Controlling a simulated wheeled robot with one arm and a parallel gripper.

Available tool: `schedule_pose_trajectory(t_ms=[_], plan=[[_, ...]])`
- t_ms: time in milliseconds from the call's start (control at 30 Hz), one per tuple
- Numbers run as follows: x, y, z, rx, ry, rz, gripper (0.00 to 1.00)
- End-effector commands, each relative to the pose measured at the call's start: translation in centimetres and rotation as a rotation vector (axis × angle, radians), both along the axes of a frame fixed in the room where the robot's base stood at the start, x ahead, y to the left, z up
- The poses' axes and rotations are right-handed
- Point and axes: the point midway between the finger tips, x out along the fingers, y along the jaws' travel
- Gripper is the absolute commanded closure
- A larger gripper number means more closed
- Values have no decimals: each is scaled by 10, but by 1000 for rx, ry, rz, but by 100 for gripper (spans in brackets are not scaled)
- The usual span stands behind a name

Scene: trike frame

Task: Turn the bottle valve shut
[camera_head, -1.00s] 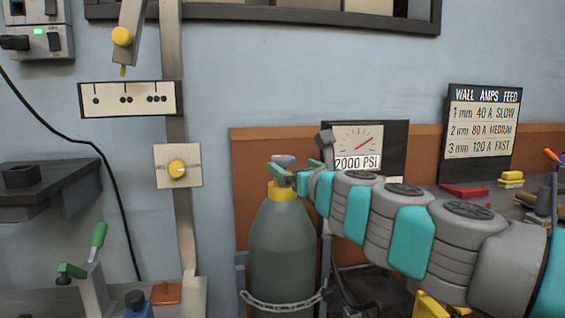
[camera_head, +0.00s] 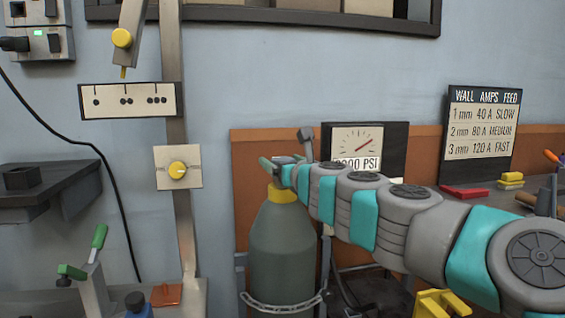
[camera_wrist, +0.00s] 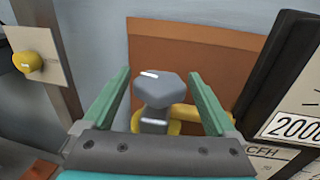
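The grey-green gas bottle (camera_head: 283,245) stands upright against the wall, with a yellow collar (camera_head: 283,194) at its neck and a chain across its body. Its valve knob (camera_wrist: 158,90), grey and faceted, shows in the wrist view between the two green fingers of my gripper (camera_wrist: 158,74). The fingers are spread, one on each side of the knob, with a visible gap on both sides. In the head view my gripper (camera_head: 276,164) is at the bottle's top and hides most of the knob.
A pressure gauge (camera_head: 357,140) marked PSI stands right behind my arm, which partly covers its label. A grey upright part (camera_head: 306,144) rises close beside my gripper. A yellow wall knob (camera_head: 177,170) is to the left. The wall between that knob and the bottle is clear.

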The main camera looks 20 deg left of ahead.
Motion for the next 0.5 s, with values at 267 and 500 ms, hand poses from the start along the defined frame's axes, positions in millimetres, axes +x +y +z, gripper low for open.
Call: schedule_pose_trajectory(t_ms=[267, 500], plan=[[0, 0, 0, 0, 0, 0, 40], [0, 0, 0, -1, -1, 0, 68]])
